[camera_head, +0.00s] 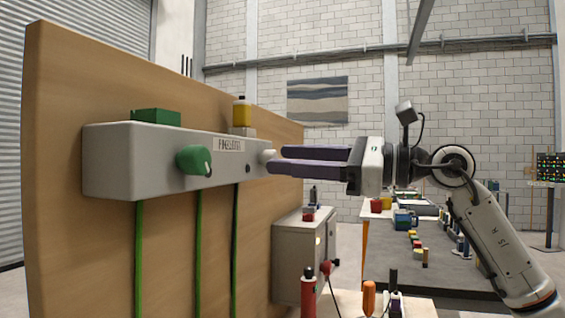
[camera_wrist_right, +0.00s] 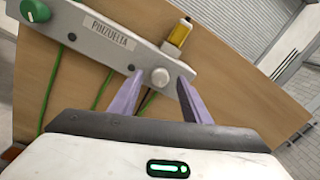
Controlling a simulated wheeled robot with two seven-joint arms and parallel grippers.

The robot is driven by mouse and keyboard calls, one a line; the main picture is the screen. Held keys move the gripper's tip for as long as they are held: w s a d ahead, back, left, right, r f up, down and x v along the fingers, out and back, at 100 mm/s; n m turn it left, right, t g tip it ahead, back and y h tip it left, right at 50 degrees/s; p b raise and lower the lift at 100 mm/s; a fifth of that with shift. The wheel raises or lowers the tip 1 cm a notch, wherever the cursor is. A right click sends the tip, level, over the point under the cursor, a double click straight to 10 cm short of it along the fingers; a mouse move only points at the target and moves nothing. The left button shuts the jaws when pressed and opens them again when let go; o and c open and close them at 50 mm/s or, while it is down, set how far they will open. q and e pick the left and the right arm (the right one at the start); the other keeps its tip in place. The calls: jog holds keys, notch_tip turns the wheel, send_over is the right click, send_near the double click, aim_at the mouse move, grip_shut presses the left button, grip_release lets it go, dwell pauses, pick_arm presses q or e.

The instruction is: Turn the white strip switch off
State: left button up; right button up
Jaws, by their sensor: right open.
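The white strip (camera_head: 105,160) is a long pale box fixed to a wooden board, with a label reading like "PINZUELTA". A round white knob (camera_head: 266,156) sits at its right end; it also shows in the right wrist view (camera_wrist_right: 160,77). A larger green knob (camera_head: 194,160) with a pale mark is on the same face. My right gripper (camera_head: 276,159) is open with purple fingers, its tips at the white knob. In the wrist view the fingers lie on either side of this knob; whether they touch it I cannot tell. My left gripper is not in view.
The wooden board (camera_head: 75,240) stands upright behind the strip. A green block (camera_head: 156,117) and a yellow-and-black part (camera_head: 242,113) sit on the strip's top. Green cables (camera_head: 138,255) hang below. A grey cabinet (camera_head: 298,262) and a bench with tools stand lower right.

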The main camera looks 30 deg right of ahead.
jog(key=b+v, duration=0.2)
jog(key=v, duration=0.6)
jog(key=shift+s+f, duration=0.1)
jog(key=shift+s, duration=0.05)
